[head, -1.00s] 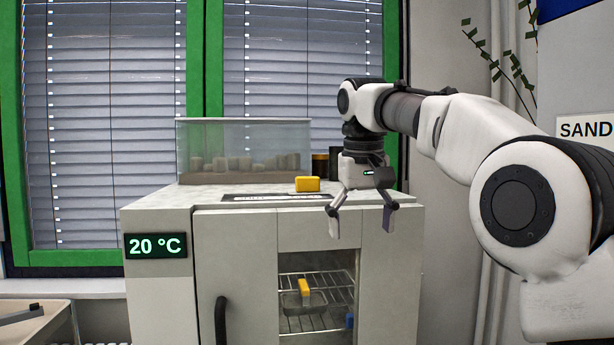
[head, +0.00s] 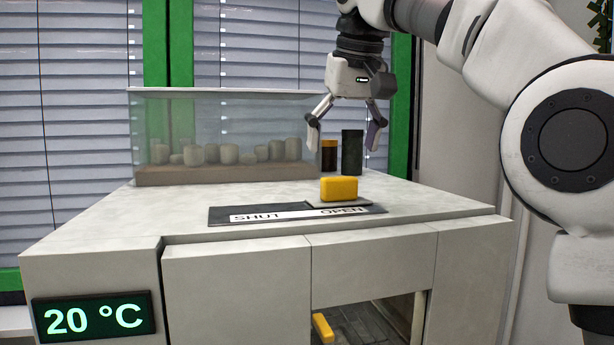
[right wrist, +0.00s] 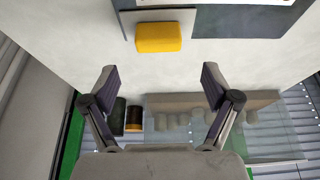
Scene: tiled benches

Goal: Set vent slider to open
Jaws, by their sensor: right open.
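The vent slider is a yellow block (head: 340,188) on a grey plate on top of the white cabinet. It sits at the right part of its dark track (head: 222,216), directly behind the word OPEN; SHUT is printed to the left. My right gripper (head: 344,137) is open and empty, pointing down above the cabinet top, apart from the yellow block. In the right wrist view the yellow block (right wrist: 158,38) lies beyond the spread fingertips (right wrist: 158,78), centred between them. My left gripper is not in view.
A glass case (head: 225,140) with pale cylinders stands behind the track. A dark green canister (head: 352,152) and a brown jar (head: 329,156) stand behind the block. A 20 °C display (head: 93,318) is on the cabinet front. The cabinet top at left is clear.

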